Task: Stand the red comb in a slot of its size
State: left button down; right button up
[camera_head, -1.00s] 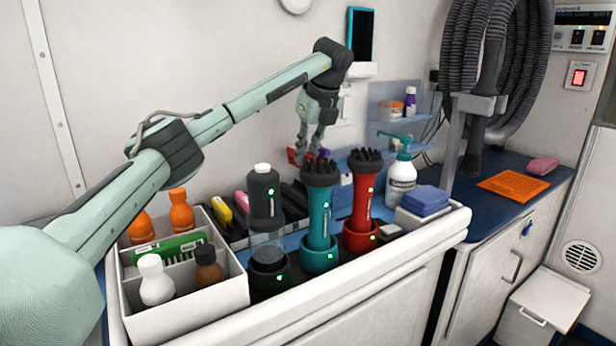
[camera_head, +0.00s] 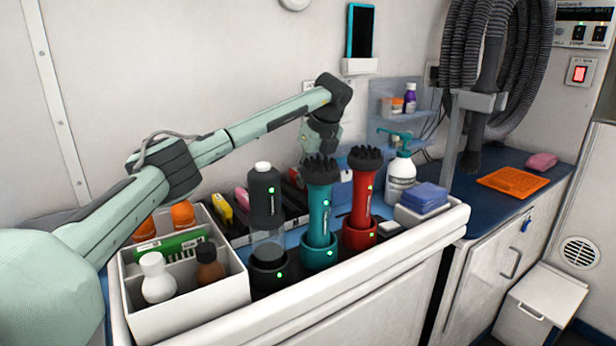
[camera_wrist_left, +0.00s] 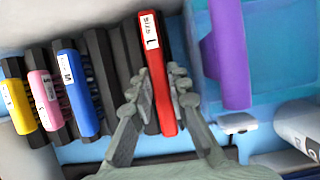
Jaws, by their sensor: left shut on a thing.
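The red comb (camera_wrist_left: 157,75), labelled size L, is held between the fingers of my left gripper (camera_wrist_left: 160,88) in the left wrist view. A bit of its red shows behind the teal brush in the head view (camera_head: 297,180). It is at the right end of the black slotted rack (camera_wrist_left: 102,68); I cannot tell how deep it sits in a slot. Yellow (camera_wrist_left: 17,105), pink (camera_wrist_left: 45,100) and blue (camera_wrist_left: 77,92) combs stand in slots to the left. Dark slots without combs lie between the blue and red ones. In the head view my left fingers are hidden.
A dark bottle (camera_head: 265,195), a teal brush (camera_head: 319,205) and a red brush (camera_head: 361,200) stand in front of the rack. A white caddy (camera_head: 190,300) with bottles is at left. A purple item (camera_wrist_left: 228,55) lies close right of my gripper.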

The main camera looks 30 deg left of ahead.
pick_arm(q)
jog(key=shift+f, duration=0.1)
jog(key=shift+f, duration=0.25)
jog(key=c, duration=1.7)
grip_release()
jog(key=shift+s, duration=0.1)
jog(key=shift+c, duration=0.2)
jog(key=shift+d+f, duration=0.1)
jog(key=shift+f, duration=0.05)
jog(key=shift+r, duration=0.45)
jog(key=b+v, duration=0.1)
jog(key=v, duration=1.1)
pick_arm(e)
jog(key=shift+t, duration=0.3)
jog(key=w+r, duration=0.2)
jog(key=r, duration=0.1)
jog(key=w+a+r, duration=0.1)
jog(key=shift+r, duration=0.3)
pick_arm(q)
jog(key=shift+r, duration=0.1)
